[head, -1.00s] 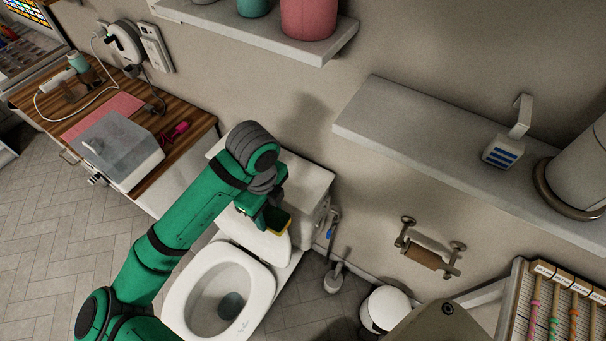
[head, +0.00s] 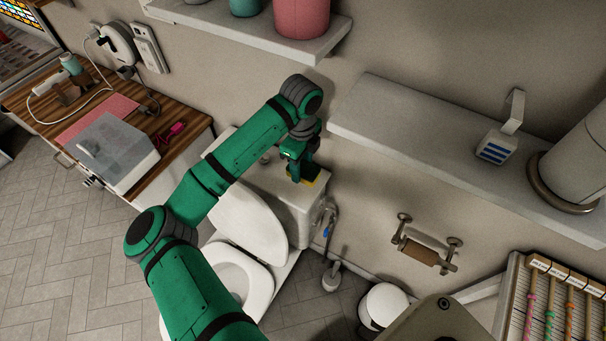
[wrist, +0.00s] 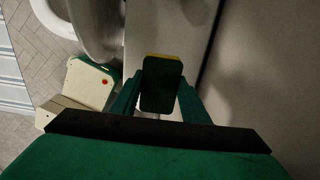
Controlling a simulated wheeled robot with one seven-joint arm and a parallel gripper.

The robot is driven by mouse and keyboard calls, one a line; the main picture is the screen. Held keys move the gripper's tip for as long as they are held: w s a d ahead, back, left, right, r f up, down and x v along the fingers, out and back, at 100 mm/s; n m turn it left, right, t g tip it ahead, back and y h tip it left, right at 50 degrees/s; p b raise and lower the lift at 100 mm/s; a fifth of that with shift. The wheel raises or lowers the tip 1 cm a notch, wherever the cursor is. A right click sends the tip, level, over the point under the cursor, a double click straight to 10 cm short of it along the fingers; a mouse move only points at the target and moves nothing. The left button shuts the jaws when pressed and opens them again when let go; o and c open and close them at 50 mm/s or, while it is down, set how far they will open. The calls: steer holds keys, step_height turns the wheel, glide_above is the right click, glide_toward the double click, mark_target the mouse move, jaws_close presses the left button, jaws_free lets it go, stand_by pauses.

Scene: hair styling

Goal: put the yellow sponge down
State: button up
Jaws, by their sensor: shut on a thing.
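The yellow sponge (head: 312,181) has a dark green face and a thin yellow layer. My gripper (head: 301,170) is shut on it, over the right part of the white toilet tank lid (head: 270,184). In the wrist view the sponge (wrist: 162,84) sits between the two green fingers of my gripper (wrist: 160,100), dark green face toward the camera, with a yellow strip along its far edge. I cannot tell whether the sponge touches the tank lid.
The toilet's raised lid (head: 248,215) stands in front of the tank. A grey wall shelf (head: 420,135) juts out at the right, and another shelf (head: 250,28) with pots hangs above. A wooden counter (head: 185,140) with a clear-lidded box (head: 118,155) is at the left.

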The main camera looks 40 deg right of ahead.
mark_target(303, 175)
steer(key=shift+w+d+f, duration=0.1)
steer(key=shift+d+f, duration=0.05)
steer(key=shift+f, duration=1.15)
steer(key=shift+d+f, duration=0.1)
steer(key=shift+f, duration=1.15)
steer(key=shift+f, duration=0.15)
steer(key=o, duration=1.1)
step_height(303, 175, up, 8)
steer(key=shift+f, duration=0.1)
